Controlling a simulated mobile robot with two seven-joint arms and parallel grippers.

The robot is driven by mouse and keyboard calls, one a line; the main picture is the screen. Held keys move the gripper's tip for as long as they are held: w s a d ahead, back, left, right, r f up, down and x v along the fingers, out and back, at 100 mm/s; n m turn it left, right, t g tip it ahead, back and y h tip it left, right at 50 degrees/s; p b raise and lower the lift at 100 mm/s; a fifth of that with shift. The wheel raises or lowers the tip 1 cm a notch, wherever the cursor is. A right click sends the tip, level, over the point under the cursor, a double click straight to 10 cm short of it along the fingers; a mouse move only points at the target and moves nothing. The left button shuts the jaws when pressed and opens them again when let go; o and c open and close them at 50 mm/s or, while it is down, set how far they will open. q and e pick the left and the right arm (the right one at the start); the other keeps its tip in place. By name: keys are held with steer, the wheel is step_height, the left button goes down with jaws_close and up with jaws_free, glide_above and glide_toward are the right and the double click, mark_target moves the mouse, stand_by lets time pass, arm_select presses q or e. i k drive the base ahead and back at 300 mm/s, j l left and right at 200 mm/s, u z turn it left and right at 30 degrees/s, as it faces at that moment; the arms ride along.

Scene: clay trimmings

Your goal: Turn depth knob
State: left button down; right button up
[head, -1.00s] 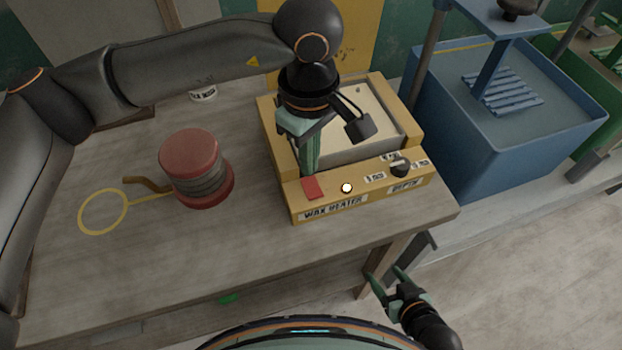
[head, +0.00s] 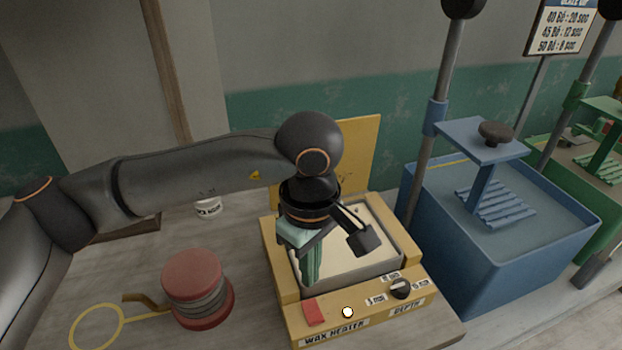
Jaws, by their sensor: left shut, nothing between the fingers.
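The yellow wax heater (head: 290,322) stands on the workbench with a pale pan set into its top. The dark depth knob (head: 401,288) is on the right of its front panel, above the DEPTH label, with small setting labels around it. A red switch (head: 314,312) and a lit round lamp (head: 348,312) are to its left on the panel. My left gripper (head: 311,280) is shut and points down over the left front of the heater, behind the red switch and well left of the knob. My right gripper is out of view.
A red spool (head: 193,275) and a yellow wire loop (head: 97,326) lie on the bench (head: 240,240) left of the heater. A blue tank (head: 470,250) with a post and plunger stands right of it, with a green one beyond. A yellow lid (head: 358,150) rises behind the heater.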

mark_target(400, 289)
steer(key=k, duration=1)
